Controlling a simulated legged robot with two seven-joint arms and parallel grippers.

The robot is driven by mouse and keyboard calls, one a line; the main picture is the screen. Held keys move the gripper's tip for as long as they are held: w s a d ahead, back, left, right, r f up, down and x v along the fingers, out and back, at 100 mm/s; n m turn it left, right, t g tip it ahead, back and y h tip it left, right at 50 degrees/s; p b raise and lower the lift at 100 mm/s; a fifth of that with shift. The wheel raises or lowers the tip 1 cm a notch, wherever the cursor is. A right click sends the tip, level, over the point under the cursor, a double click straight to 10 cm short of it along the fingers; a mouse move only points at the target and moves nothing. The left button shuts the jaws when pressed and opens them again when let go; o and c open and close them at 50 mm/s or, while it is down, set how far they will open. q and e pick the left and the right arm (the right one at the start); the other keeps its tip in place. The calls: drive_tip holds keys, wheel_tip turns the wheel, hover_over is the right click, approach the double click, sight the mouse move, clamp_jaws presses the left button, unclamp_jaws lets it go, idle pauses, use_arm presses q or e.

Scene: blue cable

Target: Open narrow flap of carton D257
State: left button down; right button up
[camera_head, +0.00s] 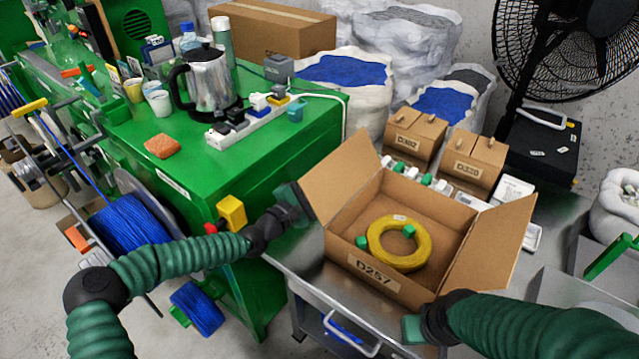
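Carton D257 (373,273) stands on the metal cart, its labelled wall facing me. Its top is open, and a coil of yellow cable (376,245) with green pieces lies inside. The left flap (337,172) stands up and leans outward. The right flap (492,247) also stands up, leaning outward to the right. My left gripper (293,203) is just left of the left flap; I cannot tell whether it touches the flap. My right gripper (412,329) is low in front of the carton's near right corner, with one green pad showing. The finger openings of both grippers are unclear.
A green workbench (300,135) with a kettle (211,85) and power strip (249,121) is at the left. Small cartons D302 (407,142) and D320 (468,168) stand behind the carton. A black fan (560,50) is at the back right.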

use_arm(q)
drive_tip(key=shift+f, duration=0.15)
drive_tip(key=c, duration=1.5)
unclamp_jaws()
drive_tip(key=shift+d, duration=0.1)
drive_tip(key=p+v, duration=0.1)
drive_tip(key=v, duration=1.6)
drive_tip(key=shift+w, duration=0.1)
